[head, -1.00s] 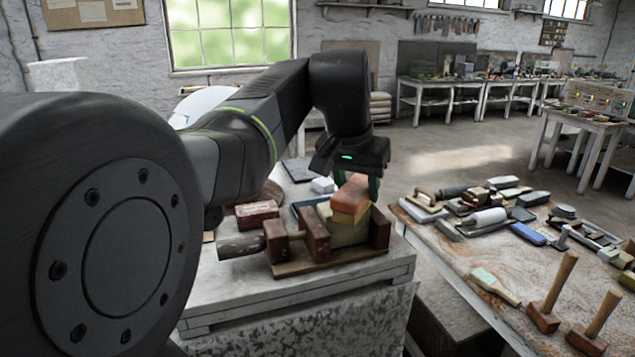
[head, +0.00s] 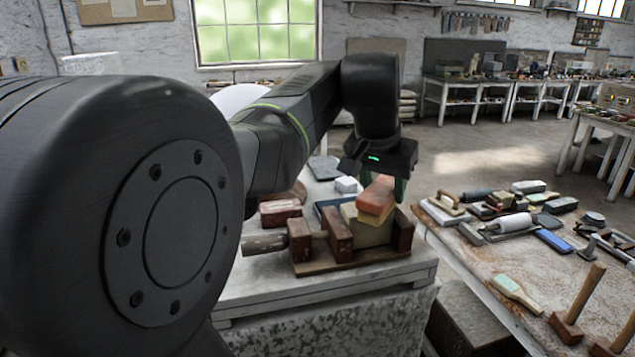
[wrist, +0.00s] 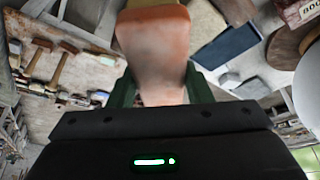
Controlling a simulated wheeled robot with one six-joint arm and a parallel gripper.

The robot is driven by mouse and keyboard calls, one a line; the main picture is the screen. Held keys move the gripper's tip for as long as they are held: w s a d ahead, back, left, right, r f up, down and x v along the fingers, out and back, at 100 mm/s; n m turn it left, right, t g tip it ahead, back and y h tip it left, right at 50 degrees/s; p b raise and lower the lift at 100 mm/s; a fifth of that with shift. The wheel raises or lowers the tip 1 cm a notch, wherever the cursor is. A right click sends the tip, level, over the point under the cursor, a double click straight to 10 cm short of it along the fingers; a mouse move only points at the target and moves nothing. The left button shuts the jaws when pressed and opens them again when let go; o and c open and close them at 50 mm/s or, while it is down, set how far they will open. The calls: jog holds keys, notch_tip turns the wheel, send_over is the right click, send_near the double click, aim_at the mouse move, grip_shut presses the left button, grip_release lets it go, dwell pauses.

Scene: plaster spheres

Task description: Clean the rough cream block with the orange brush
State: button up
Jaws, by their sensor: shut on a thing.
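The orange brush (head: 376,195) lies on top of the cream block (head: 371,233), which is partly hidden beneath it. The block sits in a dark wooden vise (head: 337,236) between upright wooden jaws. My gripper (head: 400,186) is at the brush's far right end, shut on it. In the wrist view, the brush (wrist: 153,40) stretches away from between the two green fingers of my gripper (wrist: 160,92). A bit of cream shows at the brush's far end, at the top edge of that view.
A reddish box (head: 281,211) and a small white block (head: 346,185) are on the pale bench (head: 250,291) around the vise. A separate table at right holds a green-tipped brush (head: 518,293), mallets (head: 577,306) and several other tools. A gap separates bench and table.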

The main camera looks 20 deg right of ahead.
jog(key=shift+w+d+p, duration=0.45)
jog(key=shift+w+d, duration=0.3)
jog(key=shift+d, duration=0.2)
jog(key=shift+s+a, duration=0.1)
jog(key=shift+s+a+f+b, duration=0.1)
jog(key=shift+s+a+b, duration=0.15)
jog(key=shift+s+a, duration=0.55)
jog(key=shift+s+a+b, duration=0.25)
jog(key=shift+s+a, duration=0.25)
jog(key=shift+a, duration=0.45)
jog(key=shift+w+d+r+p, duration=0.1)
jog(key=shift+w+d+p, duration=0.45)
jog(key=shift+d, duration=0.2)
jog(key=shift+w+d+r+p, duration=0.1)
jog(key=shift+w+d+p, duration=0.3)
jog(key=shift+w+d, duration=0.4)
jog(key=shift+d, duration=0.3)
jog(key=shift+a, duration=0.1)
